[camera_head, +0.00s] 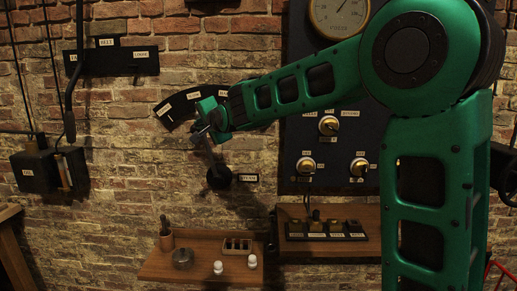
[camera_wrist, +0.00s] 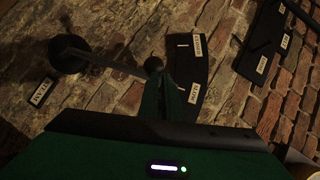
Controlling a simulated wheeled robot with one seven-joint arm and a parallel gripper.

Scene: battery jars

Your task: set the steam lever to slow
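The steam lever is a dark rod (camera_wrist: 115,66) on a round black pivot (camera_head: 219,177), which also shows in the wrist view (camera_wrist: 69,53). It points up and slightly left in the head view and ends in a dark ball knob (camera_wrist: 154,66). A black curved scale plate (camera_head: 183,107) lies beyond the knob. In the wrist view the lever points between the upper label's tick and the tick by the SLOW label (camera_wrist: 194,92). My gripper (camera_head: 205,127) is at the knob, with green fingers (camera_wrist: 160,82) close to it. Contact and finger gap are unclear in the dark.
A dark panel with knobs and a gauge (camera_head: 343,16) is on the wall at right, partly behind my arm. A wooden shelf (camera_head: 205,272) with small items is below the lever. Another black labelled plate (camera_head: 108,62) is at upper left.

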